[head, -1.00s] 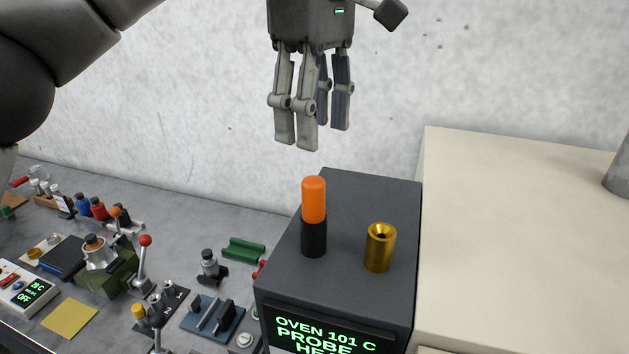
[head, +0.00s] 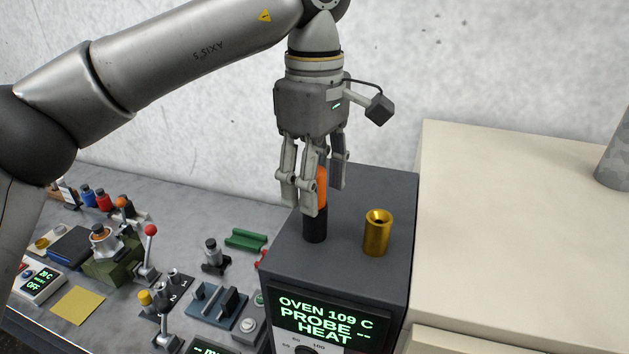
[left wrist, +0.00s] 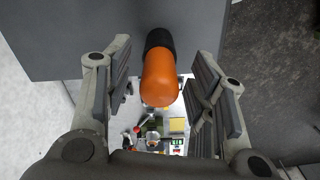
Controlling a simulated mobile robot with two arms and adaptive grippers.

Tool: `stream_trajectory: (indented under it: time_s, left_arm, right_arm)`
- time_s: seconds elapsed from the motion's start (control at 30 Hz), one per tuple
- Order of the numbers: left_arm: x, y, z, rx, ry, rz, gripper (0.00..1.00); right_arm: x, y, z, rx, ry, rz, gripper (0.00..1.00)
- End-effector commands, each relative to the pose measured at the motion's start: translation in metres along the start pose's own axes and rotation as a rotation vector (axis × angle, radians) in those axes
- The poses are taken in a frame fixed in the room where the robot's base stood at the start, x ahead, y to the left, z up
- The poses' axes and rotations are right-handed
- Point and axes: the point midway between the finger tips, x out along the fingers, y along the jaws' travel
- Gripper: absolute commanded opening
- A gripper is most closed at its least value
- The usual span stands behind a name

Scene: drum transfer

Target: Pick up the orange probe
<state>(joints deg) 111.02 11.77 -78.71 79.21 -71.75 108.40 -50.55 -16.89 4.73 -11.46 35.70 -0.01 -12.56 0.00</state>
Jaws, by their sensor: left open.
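The orange probe (head: 322,188) stands upright on top of the dark oven box, its orange upper part above a black lower part. My left gripper (head: 322,198) is open and pointing down, with its fingers around the orange part in the head view. In the left wrist view the orange probe (left wrist: 160,78) lies between the spread fingers of my left gripper (left wrist: 162,95), with a gap on both sides. The fingers partly hide the probe in the head view. My right gripper is not in view.
A brass cylinder (head: 378,232) with a hole in its top stands right of the probe on the oven (head: 345,262), whose display reads 109 C. A cream block (head: 510,220) stands to the right. Small levers, switches and bottles crowd the grey bench (head: 190,215) at left.

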Motion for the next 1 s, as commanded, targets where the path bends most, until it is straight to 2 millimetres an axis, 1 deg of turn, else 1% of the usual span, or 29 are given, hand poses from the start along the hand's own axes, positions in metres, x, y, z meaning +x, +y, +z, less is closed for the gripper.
stream_trajectory:
  time_s: [0.03, 0.1, 0.2, 0.37, 0.5, 0.6, 0.87, 1.0]
  left_arm:
    - [0.001, 0.0, 0.0, -0.001, 0.0, 0.001, 0.51]
    - [0.001, 0.0, 0.0, -0.001, 0.0, 0.001, 0.51]
    - [0.001, 0.0, 0.0, -0.001, 0.0, 0.001, 0.5]
    - [0.0, 0.0, 0.0, -0.001, 0.0, 0.001, 0.29]
    - [0.0, 0.0, 0.0, -0.001, 0.0, 0.0, 0.11]
    - [0.0, 0.0, 0.0, -0.001, 0.0, 0.001, 0.0]
    - [-0.002, 0.0, 0.0, -0.001, 0.0, 0.001, 0.0]
    - [-0.015, 0.001, 0.0, -0.002, -0.001, 0.004, 0.0]
  right_arm:
    - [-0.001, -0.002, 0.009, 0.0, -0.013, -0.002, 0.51]
    - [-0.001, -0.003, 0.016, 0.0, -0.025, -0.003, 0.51]
    - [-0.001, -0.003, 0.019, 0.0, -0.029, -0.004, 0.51]
    - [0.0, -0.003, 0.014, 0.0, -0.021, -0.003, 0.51]
    - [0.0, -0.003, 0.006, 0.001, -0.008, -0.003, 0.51]
    - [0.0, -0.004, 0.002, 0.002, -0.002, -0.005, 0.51]
    - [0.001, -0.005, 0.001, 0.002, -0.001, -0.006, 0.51]
    - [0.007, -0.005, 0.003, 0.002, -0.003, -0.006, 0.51]
